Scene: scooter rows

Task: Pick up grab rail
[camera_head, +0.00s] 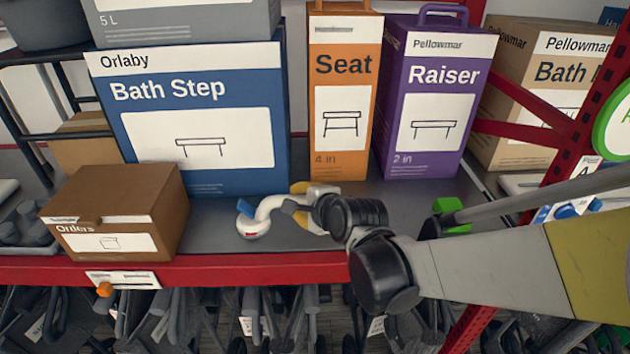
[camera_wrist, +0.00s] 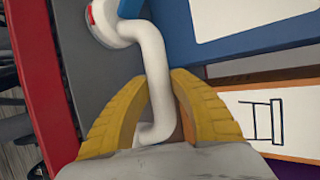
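The grab rail (camera_head: 262,215) is a bent white tube with a round suction cup at its left end and a blue lever. It lies on the grey shelf in front of the Bath Step box. In the wrist view the rail (camera_wrist: 152,62) runs down from the cup between my gripper's yellow fingers. My gripper (camera_head: 298,205) reaches in from the right at shelf level, its fingers on either side of the tube. In the wrist view the fingers (camera_wrist: 160,78) stand apart, with narrow gaps beside the tube. The rail's far end is hidden by my gripper.
Behind stand the blue Bath Step box (camera_head: 205,110), the orange Seat box (camera_head: 340,95) and the purple Raiser box (camera_head: 430,95). A brown Orders box (camera_head: 120,210) is at left. The shelf has a red front edge (camera_head: 230,268). A red upright (camera_head: 575,140) is at right.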

